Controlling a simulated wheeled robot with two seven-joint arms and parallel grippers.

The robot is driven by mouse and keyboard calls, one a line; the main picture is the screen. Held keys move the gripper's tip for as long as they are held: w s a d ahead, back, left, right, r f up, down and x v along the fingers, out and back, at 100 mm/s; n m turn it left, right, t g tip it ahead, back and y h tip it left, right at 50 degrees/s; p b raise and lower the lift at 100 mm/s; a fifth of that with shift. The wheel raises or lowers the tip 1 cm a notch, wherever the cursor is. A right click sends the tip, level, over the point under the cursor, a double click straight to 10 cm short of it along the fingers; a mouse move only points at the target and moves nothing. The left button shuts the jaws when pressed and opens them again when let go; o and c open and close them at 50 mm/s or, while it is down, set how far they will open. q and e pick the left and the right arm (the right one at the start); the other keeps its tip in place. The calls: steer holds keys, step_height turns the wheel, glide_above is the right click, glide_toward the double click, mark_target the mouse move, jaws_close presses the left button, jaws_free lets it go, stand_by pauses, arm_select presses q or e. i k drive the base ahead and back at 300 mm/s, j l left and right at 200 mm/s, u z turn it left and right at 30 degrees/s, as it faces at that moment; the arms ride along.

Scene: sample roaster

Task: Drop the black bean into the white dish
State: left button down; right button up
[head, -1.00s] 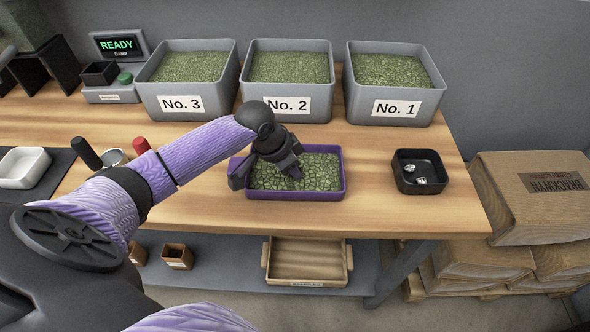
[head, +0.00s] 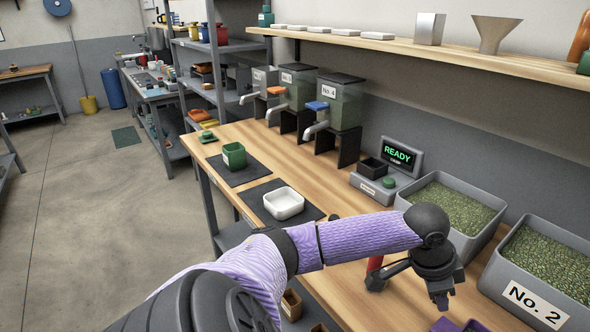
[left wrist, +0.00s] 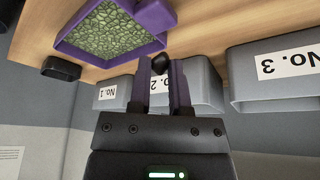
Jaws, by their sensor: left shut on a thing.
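The white dish (head: 283,204) is a shallow square dish on a dark mat, left of my left gripper in the head view. My left gripper (head: 440,298) is over the wooden bench, in front of the grey bins and well apart from the dish. In the left wrist view its fingers (left wrist: 160,72) are shut on the black bean (left wrist: 159,64), a small dark rounded thing at the fingertips. The bean cannot be made out in the head view. My right gripper is not in view.
The purple tray of green beans (left wrist: 112,42) lies near the gripper, and the black tray (left wrist: 60,67) beyond it. A green cup (head: 234,155) stands behind the dish. The READY device (head: 388,178) and bin No. 2 (head: 540,270) stand along the bench.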

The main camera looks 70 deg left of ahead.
mark_target(278, 208)
steer(key=u, duration=2.3)
